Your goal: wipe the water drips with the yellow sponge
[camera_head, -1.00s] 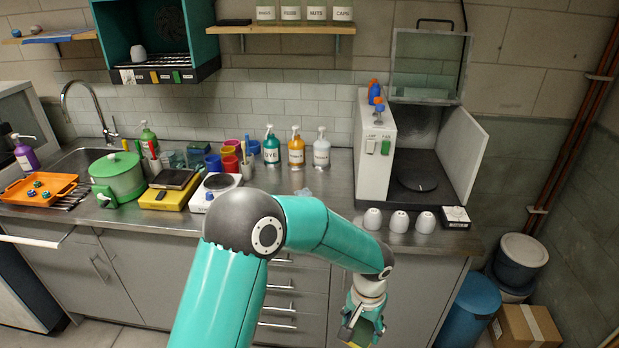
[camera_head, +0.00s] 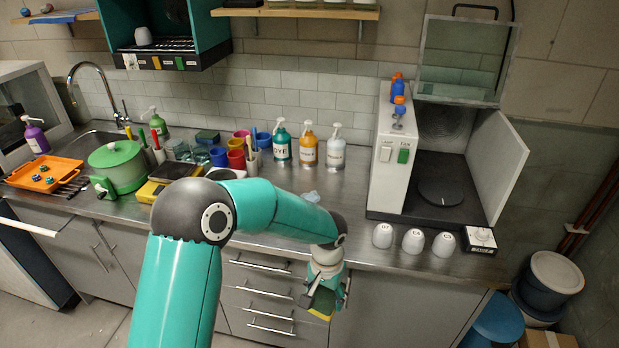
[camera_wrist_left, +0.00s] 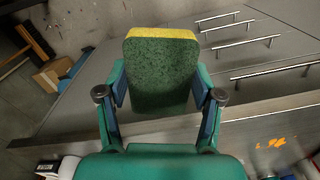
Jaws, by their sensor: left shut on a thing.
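My left gripper (camera_head: 325,298) is shut on the yellow sponge (camera_head: 321,302) and holds it in front of the drawers, below the counter's front edge. In the left wrist view the sponge (camera_wrist_left: 160,72) sits between both fingers, its dark green scouring face towards the camera and its yellow layer at the far edge. A small pale bluish patch (camera_head: 311,196) lies on the steel counter (camera_head: 290,208) behind my arm; I cannot tell whether it is water drips. No other drips can be made out. My right gripper is not in view.
White cups (camera_head: 413,240) stand in a row near the front edge, beside a small black-and-white box (camera_head: 481,238). A lamp cabinet (camera_head: 394,165) is behind them. Pump bottles (camera_head: 308,149) line the back. A green pot (camera_head: 117,167) and orange tray (camera_head: 45,174) are left.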

